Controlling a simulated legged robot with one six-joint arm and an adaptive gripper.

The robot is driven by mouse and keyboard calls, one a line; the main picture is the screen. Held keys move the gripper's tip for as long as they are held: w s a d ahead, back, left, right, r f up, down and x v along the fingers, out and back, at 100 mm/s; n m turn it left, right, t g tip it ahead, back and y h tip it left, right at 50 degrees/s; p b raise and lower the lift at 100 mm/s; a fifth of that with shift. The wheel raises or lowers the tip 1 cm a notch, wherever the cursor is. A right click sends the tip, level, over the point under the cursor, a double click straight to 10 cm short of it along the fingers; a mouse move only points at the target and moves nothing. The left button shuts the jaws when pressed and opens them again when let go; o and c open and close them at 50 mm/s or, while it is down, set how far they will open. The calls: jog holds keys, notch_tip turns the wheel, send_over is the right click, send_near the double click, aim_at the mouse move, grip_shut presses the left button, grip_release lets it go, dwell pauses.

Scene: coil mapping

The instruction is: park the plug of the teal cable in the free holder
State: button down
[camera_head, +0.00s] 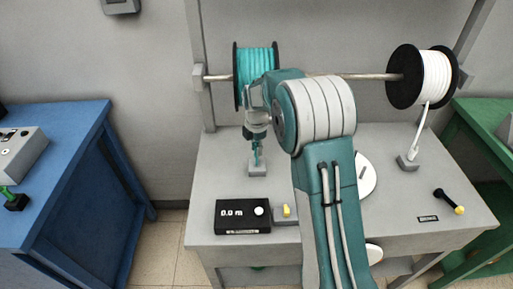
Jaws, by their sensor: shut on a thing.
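The teal cable is wound on a black-flanged spool (257,68) on the rod at the back of the bench. My gripper (257,141) points down below this spool and is shut on the teal plug (257,157). The plug looks upright, directly over a small grey holder (257,172) on the bench. I cannot tell whether its tip is inside the holder or just above it. The cable between spool and plug is mostly hidden by my arm. The white cable's plug (411,152) stands in another grey holder (408,164) at the right.
A black meter reading 0.0 m (243,217) and a small yellow piece (287,211) stand in front. A white spool (436,78) hangs at right. A black and yellow tool (449,201) lies at the right. Blue (60,125) and green (485,125) tables flank the bench.

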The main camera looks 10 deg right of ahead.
jog(key=shift+f, duration=0.15)
jog(key=shift+f, duration=1.05)
jog(key=shift+f, duration=1.05)
dwell(0.7)
jog(key=shift+c, duration=2.2)
grip_release()
